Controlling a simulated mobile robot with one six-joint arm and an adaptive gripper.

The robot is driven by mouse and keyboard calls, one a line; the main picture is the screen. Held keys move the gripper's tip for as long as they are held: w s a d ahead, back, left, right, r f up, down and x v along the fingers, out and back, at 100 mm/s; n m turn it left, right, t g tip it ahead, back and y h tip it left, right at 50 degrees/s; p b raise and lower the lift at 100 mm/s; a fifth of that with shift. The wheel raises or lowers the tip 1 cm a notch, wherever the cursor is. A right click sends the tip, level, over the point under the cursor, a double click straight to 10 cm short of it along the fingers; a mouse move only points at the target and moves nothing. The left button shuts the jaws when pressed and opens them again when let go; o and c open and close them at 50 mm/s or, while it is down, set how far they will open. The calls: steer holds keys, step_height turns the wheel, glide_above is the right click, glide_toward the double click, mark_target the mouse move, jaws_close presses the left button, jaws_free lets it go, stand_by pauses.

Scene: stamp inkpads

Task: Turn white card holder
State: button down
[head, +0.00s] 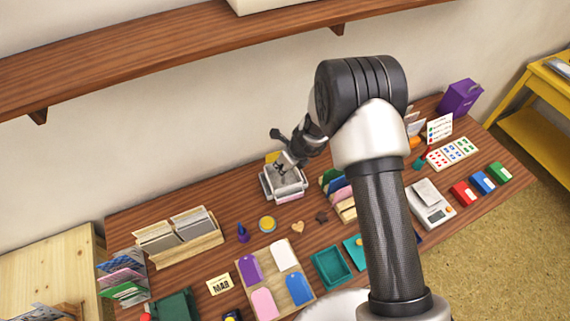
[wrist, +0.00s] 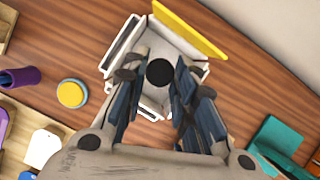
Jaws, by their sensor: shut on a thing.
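The white card holder (head: 283,188) stands on the table near the wall, below my arm. In the wrist view the holder (wrist: 124,42) shows white trays around a round black knob (wrist: 160,72). A yellow card (wrist: 190,30) stands upright at its far side. My gripper (head: 287,167) points down at the top of the holder. In the wrist view my gripper (wrist: 160,90) has its fingers on either side of the knob, closed on the holder's middle. The contact itself is partly hidden by the fingers.
A purple stamp (wrist: 20,77) and a round yellow inkpad (wrist: 71,94) are left of the holder in the wrist view. A wooden card box (head: 185,250) stands to the left, and a teal tray (head: 332,267) lies in front. A shelf (head: 150,55) runs along the wall above.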

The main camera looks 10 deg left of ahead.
steer(key=shift+s+a+m+t+h, duration=0.1)
steer(key=shift+m+t+h, duration=0.25)
steer(key=shift+m, duration=0.8)
steer(key=shift+s+m+t+h, duration=0.15)
steer(key=shift+m+h, duration=0.3)
steer(key=shift+m, duration=0.7)
steer(key=shift+w+p, duration=0.1)
steer(key=shift+p, duration=0.2)
steer(key=shift+a+m, duration=0.1)
steer(key=shift+m, duration=0.6)
steer(key=shift+a+r+m+t+h+p, duration=0.1)
steer(key=shift+m+t+h+p, duration=0.2)
steer(key=shift+m+h+p, duration=0.8)
steer(key=shift+a+m+h+p, duration=0.1)
steer(key=shift+m+h+p, duration=0.15)
steer(key=shift+m+p, duration=0.8)
steer(key=shift+a+m+h+p, duration=0.1)
steer(key=shift+m+h+p, duration=0.25)
steer(key=shift+m, duration=1.2)
steer(key=shift+a+m+h, duration=0.1)
steer(key=shift+m+h, duration=0.3)
steer(key=shift+m, duration=1.4)
